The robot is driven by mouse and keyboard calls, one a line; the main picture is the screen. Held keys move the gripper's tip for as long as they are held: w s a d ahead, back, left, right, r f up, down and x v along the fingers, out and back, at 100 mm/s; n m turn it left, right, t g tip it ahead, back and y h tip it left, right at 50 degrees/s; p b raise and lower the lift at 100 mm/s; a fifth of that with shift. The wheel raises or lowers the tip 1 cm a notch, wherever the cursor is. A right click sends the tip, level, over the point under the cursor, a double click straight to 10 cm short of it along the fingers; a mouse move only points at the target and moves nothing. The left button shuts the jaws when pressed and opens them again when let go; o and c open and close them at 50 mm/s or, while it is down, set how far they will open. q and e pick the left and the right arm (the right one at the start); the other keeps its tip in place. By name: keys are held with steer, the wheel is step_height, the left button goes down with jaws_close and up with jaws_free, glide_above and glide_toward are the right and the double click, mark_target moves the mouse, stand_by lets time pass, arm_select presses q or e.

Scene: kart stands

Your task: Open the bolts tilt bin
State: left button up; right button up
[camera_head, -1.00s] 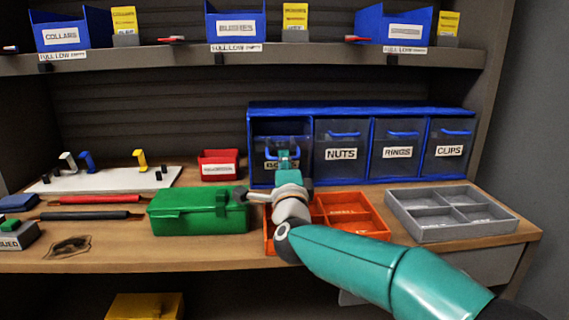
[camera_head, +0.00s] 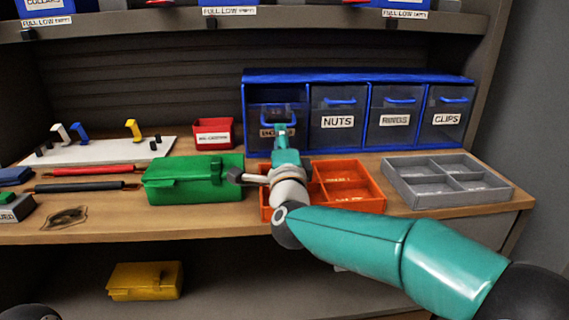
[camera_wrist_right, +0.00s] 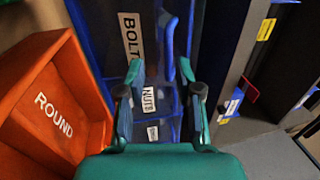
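The bolts tilt bin (camera_head: 262,110) is the leftmost in the blue bin rack (camera_head: 360,78). Its label and handle sit lower than those of the neighbouring bins, and its front looks tipped outward; how far is hard to tell. My right gripper (camera_head: 283,130) is in front of it and partly covers its label. In the right wrist view, the two fingers (camera_wrist_right: 160,70) stand apart with nothing between them. The blue handle (camera_wrist_right: 170,45) and the BOLTS label (camera_wrist_right: 131,36) are just beyond the fingertips; contact cannot be told.
The nuts (camera_head: 339,108), rings (camera_head: 394,108) and clips (camera_head: 446,108) bins look closed. Below my right arm is an orange divided tray (camera_head: 348,186). A green box (camera_head: 193,180) stands to its left, a grey tray (camera_head: 445,181) to its right. A red bin (camera_head: 213,134) is behind the green box.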

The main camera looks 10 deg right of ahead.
steer(key=s, duration=0.2)
steer(key=s+f, duration=0.1)
steer(key=s, duration=0.2)
steer(key=s+f, duration=0.1)
steer(key=s, duration=0.2)
steer(key=shift+s, duration=0.25)
